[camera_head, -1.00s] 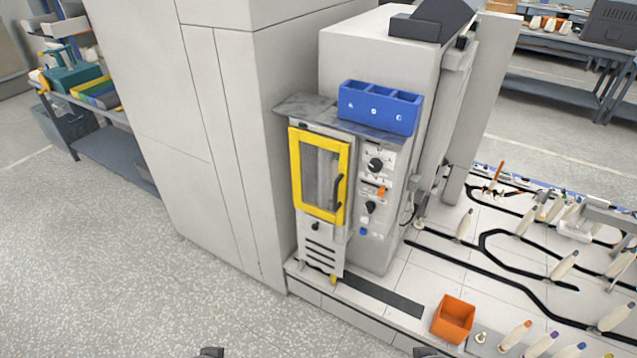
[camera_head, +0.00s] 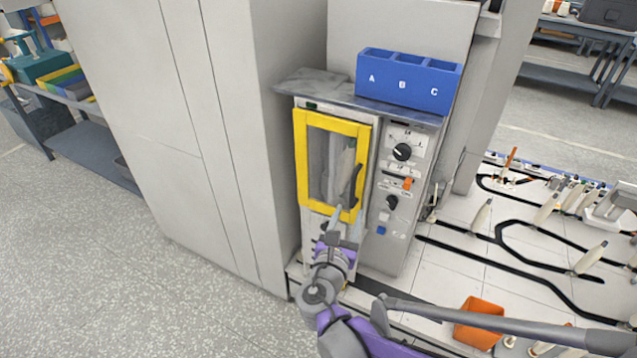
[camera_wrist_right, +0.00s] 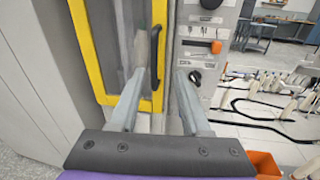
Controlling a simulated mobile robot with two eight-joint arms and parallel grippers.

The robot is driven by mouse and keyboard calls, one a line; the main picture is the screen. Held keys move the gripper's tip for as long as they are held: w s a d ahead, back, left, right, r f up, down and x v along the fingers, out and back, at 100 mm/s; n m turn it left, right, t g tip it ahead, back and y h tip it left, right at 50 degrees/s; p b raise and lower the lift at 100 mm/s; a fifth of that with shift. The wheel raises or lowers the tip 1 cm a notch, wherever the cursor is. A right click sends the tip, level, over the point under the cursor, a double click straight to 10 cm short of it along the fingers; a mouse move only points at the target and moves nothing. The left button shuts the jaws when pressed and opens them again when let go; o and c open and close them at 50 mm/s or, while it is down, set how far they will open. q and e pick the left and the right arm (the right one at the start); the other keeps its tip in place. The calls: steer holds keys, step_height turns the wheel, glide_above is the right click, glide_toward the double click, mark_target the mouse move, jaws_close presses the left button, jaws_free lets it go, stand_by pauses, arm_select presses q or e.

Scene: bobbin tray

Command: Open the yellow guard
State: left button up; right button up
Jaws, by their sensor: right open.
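The yellow guard (camera_head: 302,160) is a yellow-framed door with a clear window on the front of the machine. It looks shut. Its black handle (camera_head: 356,186) is upright on the right side of the frame. In the right wrist view the guard (camera_wrist_right: 88,50) fills the upper left and the handle (camera_wrist_right: 155,55) is near the centre. My right gripper (camera_head: 338,218) is open and empty at the guard's lower right. In the wrist view its fingertips (camera_wrist_right: 161,74) appear on either side of the handle's lower part; depth is unclear. My left gripper is out of view.
A control panel with black knobs (camera_head: 402,152) and an orange switch is right of the guard. A blue bin marked A, B, C (camera_head: 410,82) sits on the shelf above. An orange box (camera_head: 480,322) and several bobbins stand lower right. Tall cabinet (camera_head: 180,120) left.

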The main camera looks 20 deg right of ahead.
mark_target(353, 186)
steer(key=shift+n+t, duration=0.3)
steer(key=shift+n, duration=0.2)
steer(key=x, duration=1)
steer(key=shift+w+r, duration=0.2)
steer(key=shift+w, duration=0.35)
steer(key=shift+c, duration=0.3)
jaws_close()
